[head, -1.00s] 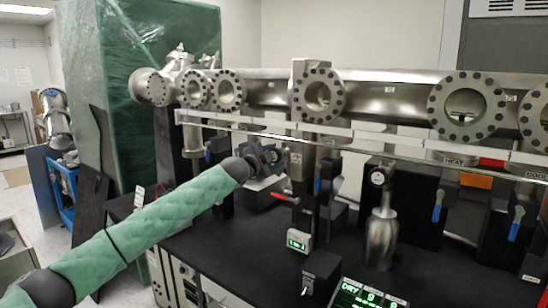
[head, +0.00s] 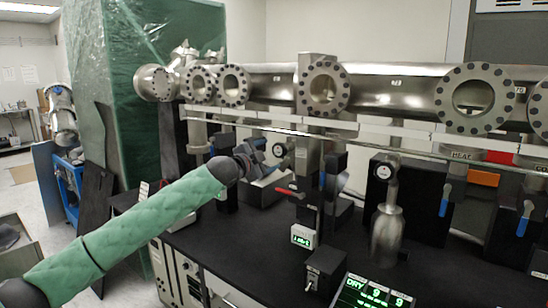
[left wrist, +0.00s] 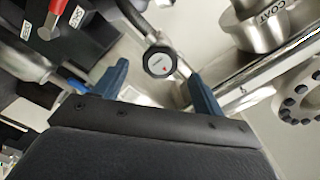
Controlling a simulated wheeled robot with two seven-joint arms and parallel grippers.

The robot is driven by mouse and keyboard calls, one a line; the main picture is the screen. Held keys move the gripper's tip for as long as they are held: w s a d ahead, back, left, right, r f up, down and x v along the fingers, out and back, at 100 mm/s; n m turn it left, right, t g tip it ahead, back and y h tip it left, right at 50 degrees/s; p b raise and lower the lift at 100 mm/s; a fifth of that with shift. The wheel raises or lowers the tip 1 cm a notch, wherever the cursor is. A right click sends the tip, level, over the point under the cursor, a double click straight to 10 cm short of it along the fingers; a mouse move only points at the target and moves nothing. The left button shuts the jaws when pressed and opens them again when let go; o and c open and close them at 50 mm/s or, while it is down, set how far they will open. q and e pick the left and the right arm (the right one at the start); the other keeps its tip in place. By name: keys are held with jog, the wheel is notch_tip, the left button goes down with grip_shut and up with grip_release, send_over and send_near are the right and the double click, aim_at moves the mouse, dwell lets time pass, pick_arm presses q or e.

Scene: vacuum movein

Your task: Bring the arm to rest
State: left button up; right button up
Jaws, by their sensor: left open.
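My left arm, in a green sleeve, reaches in from the lower left of the head view. Its dark gripper (head: 275,156) is at the end, in front of the steel beam pipe (head: 270,88) and over the back of the black bench. In the left wrist view the left gripper (left wrist: 155,82) has its two blue fingers spread apart. Nothing is held between them. A round dial (left wrist: 159,62) on a metal stem shows beyond the gap; its distance is unclear. My right gripper is not in view.
Red-handled (head: 288,192) and blue-handled (head: 443,204) valves stand along the bench. A small green-lit display (head: 302,238) and a larger readout (head: 370,293) are at the front. A green-wrapped cabinet (head: 165,40) stands at the back left.

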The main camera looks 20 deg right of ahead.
pick_arm(q)
jog(key=shift+s+a, duration=0.5)
jog(key=shift+a, duration=0.05)
